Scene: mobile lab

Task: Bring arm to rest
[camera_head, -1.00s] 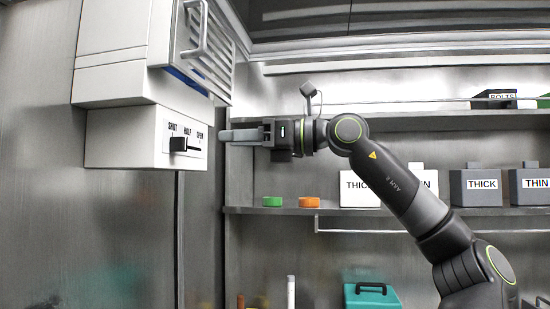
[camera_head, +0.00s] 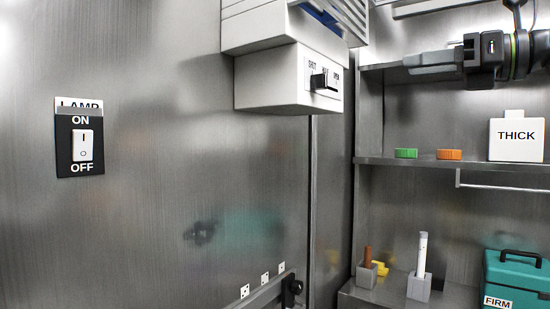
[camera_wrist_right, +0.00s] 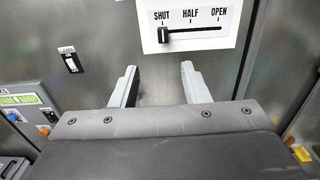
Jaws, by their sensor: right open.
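My right gripper (camera_head: 408,62) is at the upper right of the head view, to the right of a white box with a slider, and apart from it. In the right wrist view its two fingers (camera_wrist_right: 158,72) are spread with nothing between them. The slider knob (camera_wrist_right: 163,35) stands under SHUT on the panel marked SHUT, HALF, OPEN. The same black knob (camera_head: 322,82) shows on the front of the white box (camera_head: 270,80) in the head view. Most of my right arm is cut off by the right edge. My left gripper is not in view.
A lamp switch (camera_head: 82,146) is on the steel wall at left. A shelf (camera_head: 400,162) at right holds a green cap (camera_head: 406,153), an orange cap (camera_head: 448,154) and a white THICK container (camera_head: 516,140). A teal case (camera_head: 515,278) stands below. The wall's middle is bare.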

